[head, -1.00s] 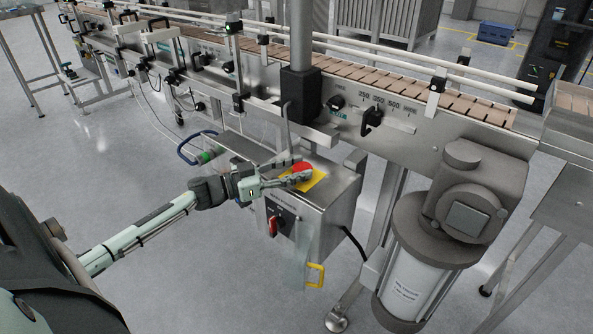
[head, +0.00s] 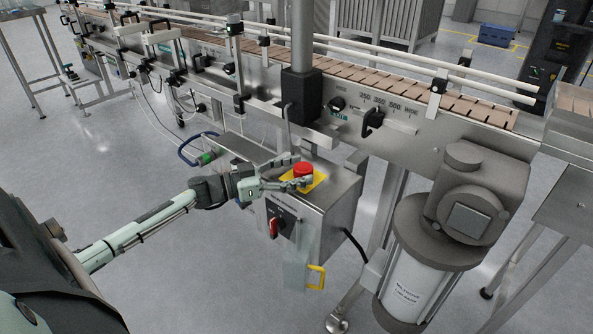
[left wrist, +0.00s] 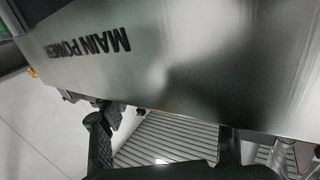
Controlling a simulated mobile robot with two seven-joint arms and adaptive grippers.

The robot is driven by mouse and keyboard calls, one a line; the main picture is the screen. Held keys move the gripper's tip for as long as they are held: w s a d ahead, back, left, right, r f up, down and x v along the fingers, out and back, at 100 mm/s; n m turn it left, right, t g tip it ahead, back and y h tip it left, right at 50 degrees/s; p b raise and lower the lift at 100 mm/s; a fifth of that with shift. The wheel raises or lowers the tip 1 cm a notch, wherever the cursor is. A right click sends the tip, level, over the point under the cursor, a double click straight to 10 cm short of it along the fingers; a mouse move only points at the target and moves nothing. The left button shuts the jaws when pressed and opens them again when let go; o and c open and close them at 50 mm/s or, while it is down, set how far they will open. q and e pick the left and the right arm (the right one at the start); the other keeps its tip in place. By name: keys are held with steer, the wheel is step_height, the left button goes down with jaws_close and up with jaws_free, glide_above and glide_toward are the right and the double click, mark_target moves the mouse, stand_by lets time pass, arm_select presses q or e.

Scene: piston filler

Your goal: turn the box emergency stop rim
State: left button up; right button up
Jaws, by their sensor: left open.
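The red emergency stop button (head: 304,168) stands on a yellow plate (head: 318,181) on top of the metal control box (head: 338,196). My left gripper (head: 300,177) is open at the button, with one finger on the far left side and one at the near side. I cannot tell whether the fingers touch the rim. The left wrist view shows the box's steel face (left wrist: 200,70) with MAIN POWER lettering close up and dark gripper parts (left wrist: 100,145) below; the button is not visible there. My right gripper is not in view.
A red rotary switch (head: 273,228) and a yellow padlock-like part (head: 316,276) are on the box's front. The conveyor (head: 400,90) runs behind it. A motor (head: 465,205) hangs at the right. The floor in front is clear.

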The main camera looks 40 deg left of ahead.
arm_select(q)
steer(key=v, duration=1.2)
stand_by(0.4)
